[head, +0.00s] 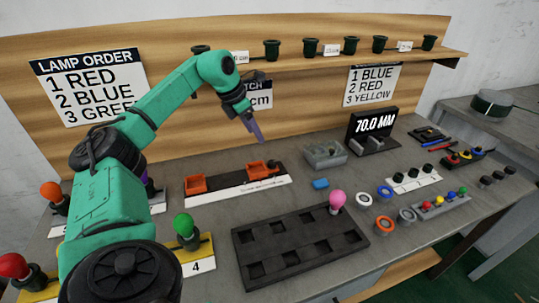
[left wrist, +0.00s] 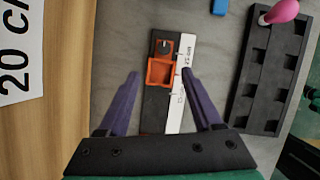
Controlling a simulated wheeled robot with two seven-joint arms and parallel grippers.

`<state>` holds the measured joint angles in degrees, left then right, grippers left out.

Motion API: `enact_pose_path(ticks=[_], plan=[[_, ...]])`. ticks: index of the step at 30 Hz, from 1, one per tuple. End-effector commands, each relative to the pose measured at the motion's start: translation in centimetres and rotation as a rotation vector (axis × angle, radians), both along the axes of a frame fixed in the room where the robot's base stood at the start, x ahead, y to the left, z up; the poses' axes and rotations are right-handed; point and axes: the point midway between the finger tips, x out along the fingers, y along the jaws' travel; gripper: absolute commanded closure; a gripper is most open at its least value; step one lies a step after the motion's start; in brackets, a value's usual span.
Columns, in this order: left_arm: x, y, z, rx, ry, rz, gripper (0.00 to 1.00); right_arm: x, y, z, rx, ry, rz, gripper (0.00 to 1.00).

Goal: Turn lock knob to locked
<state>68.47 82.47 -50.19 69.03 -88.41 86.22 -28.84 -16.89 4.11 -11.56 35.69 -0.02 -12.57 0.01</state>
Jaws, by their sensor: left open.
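The lock knob (head: 271,163) is a small dark knob at the right end of a black fixture (head: 225,181) with two orange blocks and a white scale strip. In the left wrist view the knob (left wrist: 165,46) sits by the orange block (left wrist: 160,71), with a light line on its top that looks roughly lengthwise to the fixture. My left gripper (head: 258,138) is above and behind the fixture, pointing down, apart from the knob. In its wrist view the purple fingers (left wrist: 160,73) are spread and empty, either side of the fixture. My right gripper is out of view.
A black tray (head: 242,262) with square pockets and a pink bulb (head: 337,199) lies in front. A small blue block (head: 320,184) and a grey box (head: 325,154) are to the right. Lamps on yellow bases stand at the left. A wooden back panel rises behind.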

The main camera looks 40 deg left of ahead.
Motion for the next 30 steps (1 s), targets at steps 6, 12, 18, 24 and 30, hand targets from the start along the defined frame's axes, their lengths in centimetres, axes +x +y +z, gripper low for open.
enact_pose_path(ticks=[6, 12, 18, 24, 30], plan=[[1.0, -0.4, -3.3, 0.001, 0.012, -0.002, 0.33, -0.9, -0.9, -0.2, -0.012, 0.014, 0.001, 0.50], [3.0, -1.0, -8.3, -0.002, 0.011, -0.002, 0.33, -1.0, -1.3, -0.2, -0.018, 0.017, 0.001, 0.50], [4.7, -1.5, -12.2, -0.003, 0.008, -0.002, 0.33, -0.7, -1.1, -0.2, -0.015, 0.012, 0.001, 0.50], [5.2, -1.6, -13.4, -0.001, 0.004, -0.003, 0.33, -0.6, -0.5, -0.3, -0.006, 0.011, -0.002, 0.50], [5.2, -1.6, -13.3, -0.001, 0.004, -0.003, 0.45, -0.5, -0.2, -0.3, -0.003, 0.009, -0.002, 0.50]])
